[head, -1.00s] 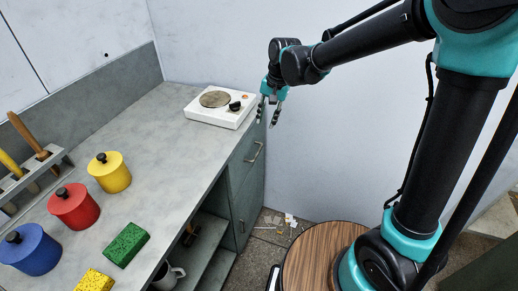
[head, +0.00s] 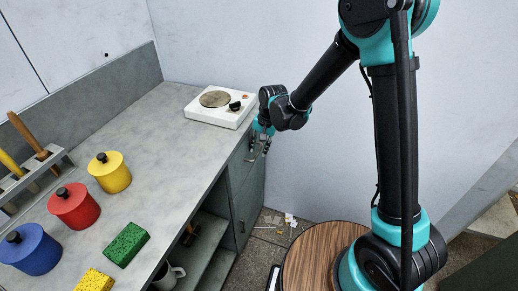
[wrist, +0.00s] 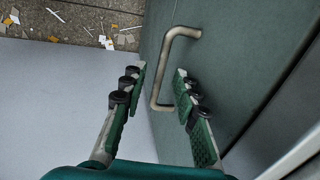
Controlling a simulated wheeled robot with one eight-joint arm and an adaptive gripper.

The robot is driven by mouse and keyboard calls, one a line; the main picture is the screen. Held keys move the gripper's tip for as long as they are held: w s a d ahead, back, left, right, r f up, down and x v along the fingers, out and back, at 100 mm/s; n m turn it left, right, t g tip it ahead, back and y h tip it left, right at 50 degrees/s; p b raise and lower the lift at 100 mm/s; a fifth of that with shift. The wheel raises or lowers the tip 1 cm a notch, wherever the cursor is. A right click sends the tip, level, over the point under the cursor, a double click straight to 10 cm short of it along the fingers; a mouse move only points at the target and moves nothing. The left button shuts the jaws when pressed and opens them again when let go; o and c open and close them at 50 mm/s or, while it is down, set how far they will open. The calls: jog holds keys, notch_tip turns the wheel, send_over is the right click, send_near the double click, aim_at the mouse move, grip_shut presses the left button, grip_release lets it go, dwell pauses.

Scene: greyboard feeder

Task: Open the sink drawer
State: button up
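In the head view, my gripper (head: 259,152) is at the drawer front and largely covers the handle. In the wrist view, my gripper (wrist: 160,72) is open, with one green-padded finger on each side of the handle. The right finger is on the panel side. I cannot tell whether either finger touches the handle. No sink is visible.
A white hot plate (head: 220,106) stands on the counter (head: 160,130) above the drawer. Open shelves (head: 205,250) lie left of the drawer. A round wooden top (head: 320,255) is in front. Scraps (head: 288,219) litter the floor beside the cabinet.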

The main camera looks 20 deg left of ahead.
jog(key=shift+f, duration=0.1)
jog(key=shift+c, duration=0.3)
grip_shut()
